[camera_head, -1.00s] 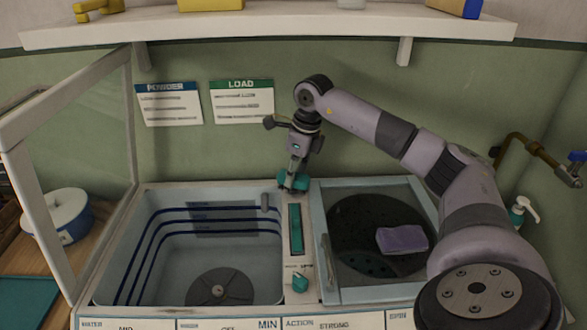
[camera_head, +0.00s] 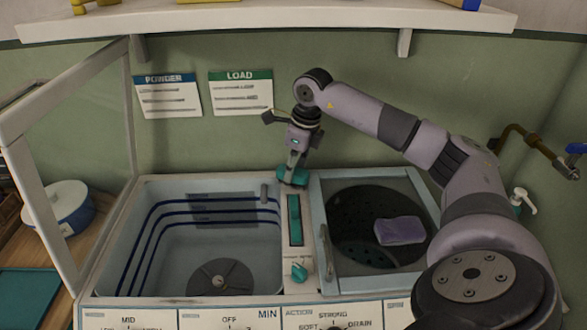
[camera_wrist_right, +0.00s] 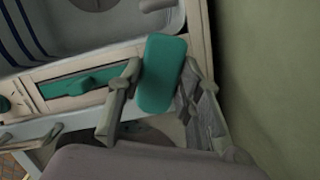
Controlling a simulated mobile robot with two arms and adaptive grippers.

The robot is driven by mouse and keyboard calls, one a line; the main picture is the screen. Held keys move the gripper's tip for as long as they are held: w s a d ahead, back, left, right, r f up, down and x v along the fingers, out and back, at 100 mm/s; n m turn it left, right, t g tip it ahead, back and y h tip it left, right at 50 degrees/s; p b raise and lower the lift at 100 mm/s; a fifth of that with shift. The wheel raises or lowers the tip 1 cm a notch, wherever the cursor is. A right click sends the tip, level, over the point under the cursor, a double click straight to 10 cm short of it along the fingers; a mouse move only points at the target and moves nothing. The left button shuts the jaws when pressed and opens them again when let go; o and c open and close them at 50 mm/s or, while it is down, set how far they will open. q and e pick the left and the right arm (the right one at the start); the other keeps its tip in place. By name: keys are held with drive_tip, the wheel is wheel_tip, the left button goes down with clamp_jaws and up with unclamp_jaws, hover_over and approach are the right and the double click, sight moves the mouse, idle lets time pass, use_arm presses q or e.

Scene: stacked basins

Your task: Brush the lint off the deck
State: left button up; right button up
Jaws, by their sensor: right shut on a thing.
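My right gripper (camera_head: 295,164) is shut on a teal brush (camera_head: 292,177) at the back of the washer's pale deck (camera_head: 309,225), between the two tubs. In the right wrist view the brush (camera_wrist_right: 161,73) sits between the two fingers (camera_wrist_right: 160,100), its flat teal face toward the camera. It looks low over the deck's back end, close to the wall; I cannot tell whether it touches. I cannot make out any lint; the brush and gripper hide part of the deck. My left gripper is not in view.
A teal slider (camera_head: 295,219) and knob (camera_head: 299,272) stand on the deck. Left is the open wash tub (camera_head: 190,250); right is the spin tub (camera_head: 345,215) with a purple sponge (camera_head: 400,231). A raised framed lid (camera_head: 45,215) stands at left. The green wall is close behind.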

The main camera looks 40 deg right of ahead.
drive_tip(key=shift+w+d+f+p, duration=0.1)
drive_tip(key=shift+w+d+p, duration=0.3)
drive_tip(key=shift+w+d, duration=0.35)
drive_tip(key=shift+w+d+p, duration=0.35)
drive_tip(key=shift+w+d, duration=0.2)
drive_tip(key=shift+w, duration=0.3)
drive_tip(key=shift+p, duration=0.3)
drive_tip(key=shift+s+a, duration=0.25)
drive_tip(key=shift+s, duration=0.2)
drive_tip(key=shift+s+a, duration=0.65)
drive_tip(key=shift+s, duration=0.15)
drive_tip(key=shift+s+a+f, duration=0.1)
drive_tip(key=shift+s+a, duration=0.95)
drive_tip(key=shift+s, duration=0.2)
drive_tip(key=shift+w+d+r+p, duration=0.15)
drive_tip(key=shift+w+d+p, duration=0.1)
drive_tip(key=shift+w+d, duration=0.55)
drive_tip(key=shift+w+d+r+p, duration=0.1)
drive_tip(key=shift+w+d+p, duration=0.1)
drive_tip(key=shift+w+d, duration=0.55)
drive_tip(key=shift+w+d+f, duration=0.1)
drive_tip(key=shift+w+d, duration=0.15)
drive_tip(key=shift+w, duration=0.2)
drive_tip(key=shift+w+d+f, duration=0.1)
drive_tip(key=shift+w+d, duration=0.1)
drive_tip(key=shift+w, duration=0.25)
drive_tip(key=shift+r, duration=0.15)
